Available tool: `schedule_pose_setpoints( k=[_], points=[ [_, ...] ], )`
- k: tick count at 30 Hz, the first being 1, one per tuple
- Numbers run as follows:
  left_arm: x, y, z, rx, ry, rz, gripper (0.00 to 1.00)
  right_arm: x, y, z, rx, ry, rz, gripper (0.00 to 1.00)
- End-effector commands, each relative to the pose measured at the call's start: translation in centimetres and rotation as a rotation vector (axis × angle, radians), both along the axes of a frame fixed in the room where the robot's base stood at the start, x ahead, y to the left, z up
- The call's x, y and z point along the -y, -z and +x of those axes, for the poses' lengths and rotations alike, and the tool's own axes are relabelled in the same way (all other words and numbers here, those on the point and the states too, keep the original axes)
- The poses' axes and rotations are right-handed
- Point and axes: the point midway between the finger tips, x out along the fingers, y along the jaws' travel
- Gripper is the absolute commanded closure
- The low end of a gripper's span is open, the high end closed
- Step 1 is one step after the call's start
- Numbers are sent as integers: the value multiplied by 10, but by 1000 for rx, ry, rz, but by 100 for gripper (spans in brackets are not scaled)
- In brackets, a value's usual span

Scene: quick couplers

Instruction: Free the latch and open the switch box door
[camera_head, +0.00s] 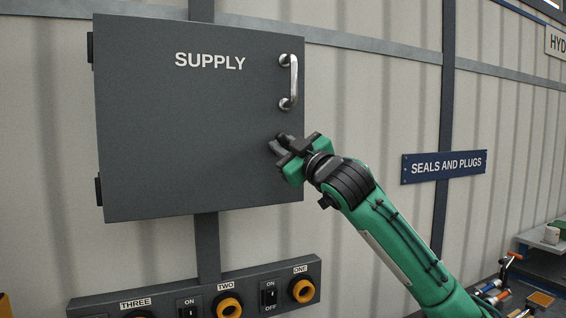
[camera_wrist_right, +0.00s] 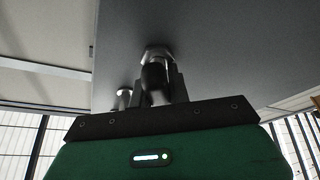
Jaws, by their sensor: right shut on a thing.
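The dark grey switch box door (camera_head: 190,120), marked SUPPLY, looks shut on the wall, with hinges along its left edge. A silver bar handle (camera_head: 288,82) stands upright near its right edge; one end of it shows in the wrist view (camera_wrist_right: 123,98). My right gripper (camera_head: 279,146) is at the door's lower right, below the handle. In the wrist view its fingers (camera_wrist_right: 160,88) are closed on the latch (camera_wrist_right: 156,54), whose metal base sits on the door face. The gripper hides most of the latch in the head view. My left gripper is out of view.
Below the box, a panel (camera_head: 248,290) carries switches and yellow-ringed sockets marked ONE, TWO and THREE. A blue SEALS AND PLUGS sign (camera_head: 444,166) hangs at the right. A bench with coloured fittings (camera_head: 495,292) stands at the lower right. The space left of the handle is clear.

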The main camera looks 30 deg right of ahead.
Motion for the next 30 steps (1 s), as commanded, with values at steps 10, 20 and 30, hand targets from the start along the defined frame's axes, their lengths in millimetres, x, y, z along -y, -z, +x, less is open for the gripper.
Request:
schedule_pose_setpoints(
  k=[10,20,30],
  points=[
    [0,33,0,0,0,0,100,0,3,0,11,-4,321,100],
    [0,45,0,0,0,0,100,2,0,0,18,-2,534,100],
    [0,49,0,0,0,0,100,4,-2,0,23,0,621,100]
  ],
)
